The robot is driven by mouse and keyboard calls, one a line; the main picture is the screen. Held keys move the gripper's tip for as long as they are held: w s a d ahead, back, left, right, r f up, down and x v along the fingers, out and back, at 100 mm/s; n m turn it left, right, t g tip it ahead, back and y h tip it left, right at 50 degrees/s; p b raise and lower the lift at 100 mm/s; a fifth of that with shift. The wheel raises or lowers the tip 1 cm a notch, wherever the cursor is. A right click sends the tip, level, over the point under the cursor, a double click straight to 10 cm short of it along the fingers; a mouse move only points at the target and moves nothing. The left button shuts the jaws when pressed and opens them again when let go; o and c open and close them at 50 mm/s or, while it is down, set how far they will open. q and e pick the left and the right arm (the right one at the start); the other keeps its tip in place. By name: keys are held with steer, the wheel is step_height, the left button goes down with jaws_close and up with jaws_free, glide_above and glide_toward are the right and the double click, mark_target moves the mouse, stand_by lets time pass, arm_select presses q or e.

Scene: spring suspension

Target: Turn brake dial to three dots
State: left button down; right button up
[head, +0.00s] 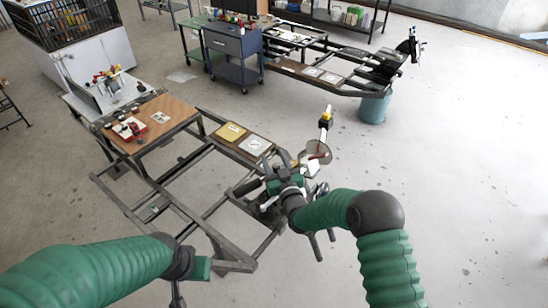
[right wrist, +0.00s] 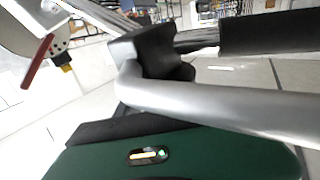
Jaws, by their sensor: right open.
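A round grey disc (head: 318,152) with a red lever stands on the frame's right end in the head view. The disc (right wrist: 22,30) also shows at the upper left of the right wrist view, with its red lever (right wrist: 38,62) slanting down and a yellow tip (right wrist: 67,68) beside it. My left gripper (head: 178,292) is at the bottom, partly cut off.
A dark metal frame (head: 232,262) spreads below my arms. A brown-topped table (head: 170,108) stands on the left with small items. A blue cart (head: 232,68) and a second frame (head: 335,80) with a teal bin (head: 375,107) are behind. The floor at right is clear.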

steer(key=shift+a, duration=0.2)
steer(key=c, duration=0.6)
jaws_close()
